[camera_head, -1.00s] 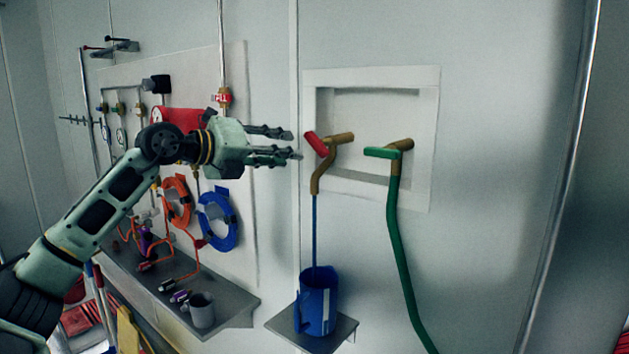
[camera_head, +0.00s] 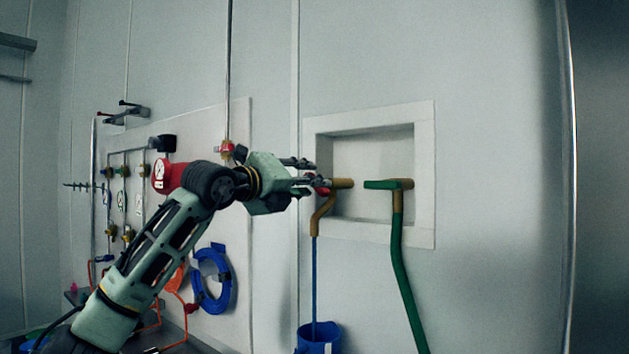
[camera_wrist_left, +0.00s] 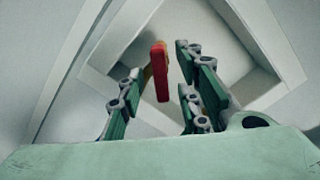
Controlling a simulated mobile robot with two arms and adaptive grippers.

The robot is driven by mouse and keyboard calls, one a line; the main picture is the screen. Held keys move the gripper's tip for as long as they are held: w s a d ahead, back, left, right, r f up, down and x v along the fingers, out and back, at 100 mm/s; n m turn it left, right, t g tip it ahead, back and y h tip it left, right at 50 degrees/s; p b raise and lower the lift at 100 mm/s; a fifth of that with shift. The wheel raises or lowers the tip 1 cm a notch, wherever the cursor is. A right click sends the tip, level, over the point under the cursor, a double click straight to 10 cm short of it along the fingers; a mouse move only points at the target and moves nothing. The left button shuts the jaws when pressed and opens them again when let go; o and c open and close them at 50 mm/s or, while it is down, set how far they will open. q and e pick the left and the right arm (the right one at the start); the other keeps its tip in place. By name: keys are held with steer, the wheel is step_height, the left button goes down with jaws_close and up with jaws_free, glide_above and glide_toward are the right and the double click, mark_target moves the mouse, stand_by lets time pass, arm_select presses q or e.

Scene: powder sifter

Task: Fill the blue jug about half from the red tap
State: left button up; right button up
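My left gripper (camera_head: 319,174) is at this handle, fingers open and apart. In the left wrist view the red handle (camera_wrist_left: 160,72) stands between the fingers, with visible gaps to both sides. A thin blue vertical line (camera_head: 314,275) runs from the spout down into the blue jug (camera_head: 320,343); it looks like a stream. Only the jug's top shows at the bottom edge, and its fill level is hidden. My right gripper is out of view.
A green tap handle (camera_head: 382,184) with a green hose (camera_head: 403,275) is close on the right, in front of the white-framed recess (camera_head: 425,165). A panel with gauges, valves and a coiled blue hose (camera_head: 213,280) is on the left. The wall farther right is bare.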

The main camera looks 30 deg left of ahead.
arm_select(q)
steer(key=shift+w+d+p, duration=0.15)
steer(key=shift+w+p, duration=0.3)
steer(key=shift+w, duration=1.1)
steer(key=shift+c, duration=0.4)
jaws_close()
